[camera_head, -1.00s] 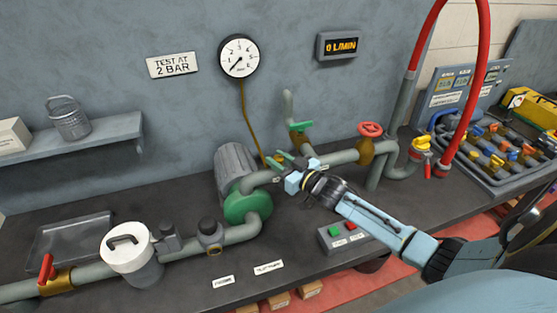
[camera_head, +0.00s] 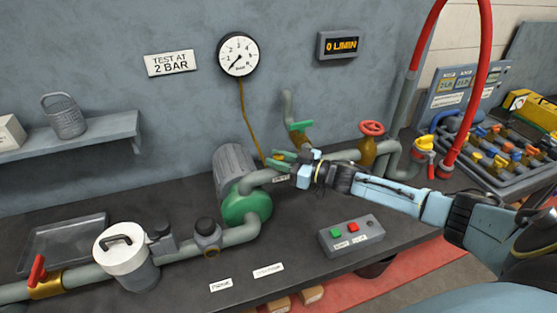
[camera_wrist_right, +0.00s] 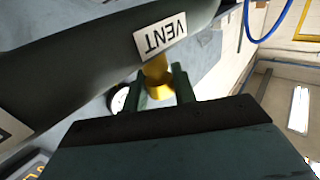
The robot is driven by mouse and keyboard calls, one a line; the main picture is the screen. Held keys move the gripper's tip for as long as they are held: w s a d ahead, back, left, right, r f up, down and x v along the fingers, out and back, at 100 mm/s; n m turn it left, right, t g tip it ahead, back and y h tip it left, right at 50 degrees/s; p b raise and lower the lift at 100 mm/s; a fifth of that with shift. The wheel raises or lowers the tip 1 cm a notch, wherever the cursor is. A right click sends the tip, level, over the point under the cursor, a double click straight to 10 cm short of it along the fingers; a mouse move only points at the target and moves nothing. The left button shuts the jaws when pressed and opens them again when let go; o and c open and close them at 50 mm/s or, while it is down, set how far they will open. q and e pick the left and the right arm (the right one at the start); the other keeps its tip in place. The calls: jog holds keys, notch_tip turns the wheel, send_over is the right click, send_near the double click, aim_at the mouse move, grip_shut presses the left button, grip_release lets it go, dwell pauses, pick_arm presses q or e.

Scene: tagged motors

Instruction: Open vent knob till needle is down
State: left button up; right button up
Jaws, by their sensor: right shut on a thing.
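My right gripper (camera_head: 276,160) is at the pipe beside the green pump (camera_head: 246,204). In the right wrist view its two dark fingers (camera_wrist_right: 163,87) are shut on the brass-yellow vent knob (camera_wrist_right: 158,88), just below the white VENT label (camera_wrist_right: 160,35). The head view shows little of the knob, as the fingers cover it. The round pressure gauge (camera_head: 238,54) hangs on the wall above, with its needle pointing to the lower left, near the low end of the scale. My left gripper is not in view.
The flow display (camera_head: 340,45) reads 0 L/MIN. A red handwheel valve (camera_head: 371,129) and a green-handled valve (camera_head: 300,126) stand close to the gripper. The button box (camera_head: 350,235) sits below my arm. A red hose (camera_head: 485,80) arches at the right.

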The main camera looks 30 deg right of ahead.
jog(key=o, duration=1)
jog(key=shift+c, duration=0.2)
jog(key=v, duration=1.3)
jog(key=shift+s, duration=0.15)
jog(key=shift+d, duration=0.1)
